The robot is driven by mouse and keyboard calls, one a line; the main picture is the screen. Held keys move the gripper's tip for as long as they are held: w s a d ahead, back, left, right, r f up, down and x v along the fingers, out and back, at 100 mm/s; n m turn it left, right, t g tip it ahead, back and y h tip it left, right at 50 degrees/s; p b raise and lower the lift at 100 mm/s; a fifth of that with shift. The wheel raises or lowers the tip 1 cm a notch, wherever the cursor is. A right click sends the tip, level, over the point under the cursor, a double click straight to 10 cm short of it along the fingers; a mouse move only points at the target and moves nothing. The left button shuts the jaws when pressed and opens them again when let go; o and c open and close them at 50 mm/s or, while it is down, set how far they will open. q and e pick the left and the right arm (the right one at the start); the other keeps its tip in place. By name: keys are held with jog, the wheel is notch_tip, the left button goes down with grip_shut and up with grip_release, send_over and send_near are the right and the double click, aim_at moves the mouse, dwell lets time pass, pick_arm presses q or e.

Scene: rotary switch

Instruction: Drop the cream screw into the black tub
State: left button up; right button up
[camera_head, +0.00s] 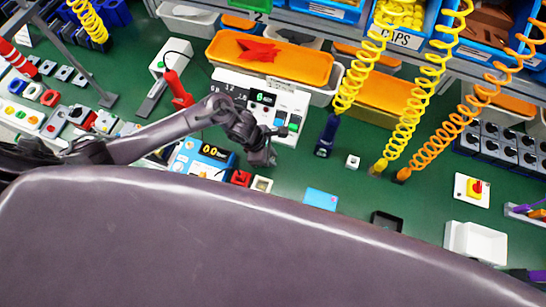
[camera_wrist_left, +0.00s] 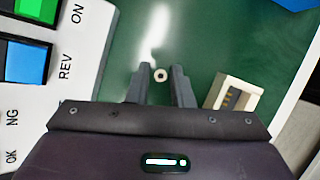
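A small round cream piece with a dark centre, which looks like the cream screw (camera_wrist_left: 160,75), shows in the left wrist view on the green surface. It lies between and just past my left gripper's fingertips, with gaps on both sides. My left gripper (camera_wrist_left: 160,82) is open and empty. In the head view the left gripper (camera_head: 263,158) points down beside the control panel, and I cannot make out the screw there. The black tub (camera_head: 386,221) stands to the right, close to my own body's edge. My right gripper is not in view.
A white panel with buttons (camera_head: 262,105) stands beside the left gripper. A cream square box (camera_wrist_left: 235,95) is just right of the fingers. A blue card (camera_head: 321,199) lies between gripper and tub. Coiled hoses hang behind.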

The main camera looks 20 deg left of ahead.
pick_arm(q)
grip_shut()
jog(key=shift+r, duration=0.1)
